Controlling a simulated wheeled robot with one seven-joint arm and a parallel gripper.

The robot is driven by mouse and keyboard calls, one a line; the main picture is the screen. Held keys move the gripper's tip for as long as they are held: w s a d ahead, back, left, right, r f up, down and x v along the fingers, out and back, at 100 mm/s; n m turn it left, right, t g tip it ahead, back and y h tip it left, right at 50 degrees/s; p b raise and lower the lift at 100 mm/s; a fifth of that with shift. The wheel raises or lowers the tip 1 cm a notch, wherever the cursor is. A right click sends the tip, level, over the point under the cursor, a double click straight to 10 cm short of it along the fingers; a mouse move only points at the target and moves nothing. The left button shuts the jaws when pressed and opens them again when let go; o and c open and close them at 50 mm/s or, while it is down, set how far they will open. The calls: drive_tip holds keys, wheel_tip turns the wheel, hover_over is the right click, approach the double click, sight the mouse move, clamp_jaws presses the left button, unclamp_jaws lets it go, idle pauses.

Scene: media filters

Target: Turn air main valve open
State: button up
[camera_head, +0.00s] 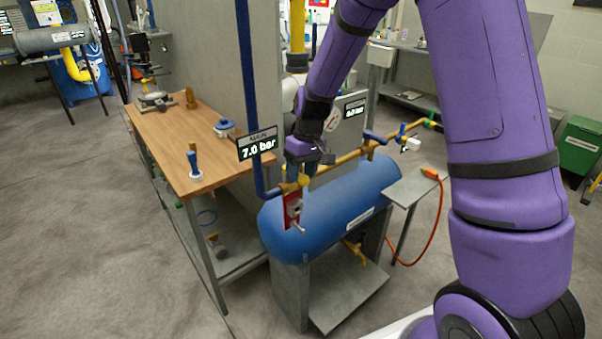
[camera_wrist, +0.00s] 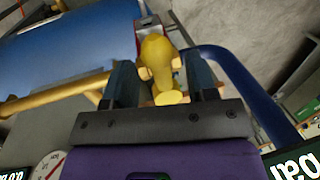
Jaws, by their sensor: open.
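The air main valve shows as a yellow handle (camera_wrist: 157,62) between my fingers in the wrist view. In the head view its yellow body (camera_head: 291,187) sits at the left end of the brass pipe, above the blue tank (camera_head: 335,205). A red plate with a grey part (camera_head: 292,211) hangs just below it. My gripper (camera_head: 304,172) reaches down to the valve from above. In the wrist view my gripper (camera_wrist: 161,82) is open, with one dark finger on each side of the handle. I cannot tell whether either finger touches it.
A MAIN display (camera_head: 258,145) reads 7.0 bar beside the blue vertical pipe (camera_head: 248,70). A wooden bench (camera_head: 180,150) with tools stands left. A small grey shelf (camera_head: 412,187) with an orange hose (camera_head: 433,222) is right of the tank. Floor at the left is clear.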

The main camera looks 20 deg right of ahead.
drive_tip(key=shift+f, duration=0.3)
clamp_jaws()
drive_tip(key=shift+n, duration=0.3)
drive_tip(key=shift+w+d+n+g+h, duration=0.35)
drive_tip(key=shift+w+n, duration=0.7)
drive_tip(key=shift+n, duration=1.85)
drive_tip(key=shift+w+d+n+g+h, duration=0.1)
drive_tip(key=shift+w+d+n+h, duration=0.75)
drive_tip(key=shift+n, duration=2.05)
drive_tip(key=shift+w+d+n+g+h, duration=0.2)
drive_tip(key=shift+w+n, duration=1.1)
drive_tip(key=shift+n, duration=1.6)
